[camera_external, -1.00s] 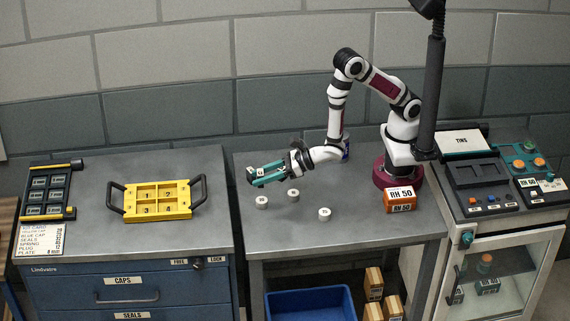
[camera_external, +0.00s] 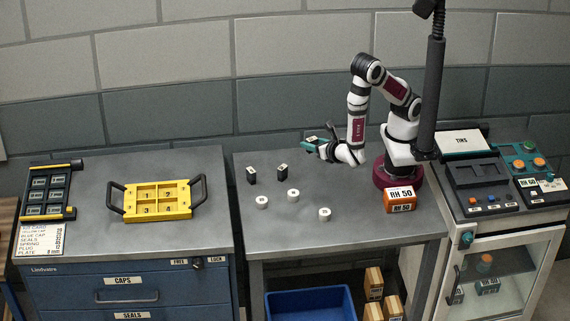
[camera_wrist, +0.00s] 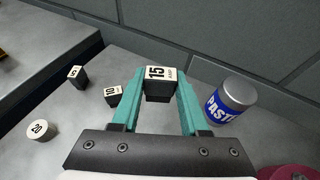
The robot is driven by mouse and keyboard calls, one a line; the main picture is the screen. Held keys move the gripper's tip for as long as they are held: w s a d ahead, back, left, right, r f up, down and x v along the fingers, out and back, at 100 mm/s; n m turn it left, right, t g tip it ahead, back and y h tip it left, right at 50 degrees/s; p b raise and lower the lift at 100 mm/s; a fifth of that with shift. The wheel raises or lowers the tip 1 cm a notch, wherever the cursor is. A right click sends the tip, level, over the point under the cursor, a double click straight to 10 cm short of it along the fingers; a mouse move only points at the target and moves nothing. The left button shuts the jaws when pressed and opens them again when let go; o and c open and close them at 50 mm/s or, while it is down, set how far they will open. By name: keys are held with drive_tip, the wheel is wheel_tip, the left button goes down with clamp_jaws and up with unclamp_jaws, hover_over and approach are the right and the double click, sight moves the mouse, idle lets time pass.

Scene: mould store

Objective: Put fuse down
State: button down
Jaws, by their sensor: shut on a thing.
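My gripper (camera_external: 308,145) has teal fingers, and in the wrist view (camera_wrist: 158,100) they are shut on a black fuse with a white top marked 15 AMP (camera_wrist: 160,82). Its clearance above the table cannot be told. Two other black fuses with white tops stand upright on the middle table, left of the gripper: one marked 5 (camera_wrist: 76,76), on the left (camera_external: 251,175), and one marked 10 (camera_wrist: 113,95), nearer the gripper (camera_external: 282,172).
White round pieces stand in front of the fuses (camera_external: 262,202), (camera_external: 293,195), (camera_external: 324,213); one reads 20 (camera_wrist: 40,130). A PASTE can (camera_wrist: 233,98) stands right of the gripper. A yellow tray (camera_external: 157,200) is on the left cabinet.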

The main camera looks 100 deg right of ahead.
sight(314, 177)
drive_tip(key=f, duration=0.6)
drive_tip(key=s+f, duration=0.1)
drive_tip(key=f, duration=0.3)
drive_tip(key=shift+f, duration=0.15)
drive_tip(key=shift+c, duration=2.1)
unclamp_jaws()
drive_tip(key=shift+m, duration=0.3)
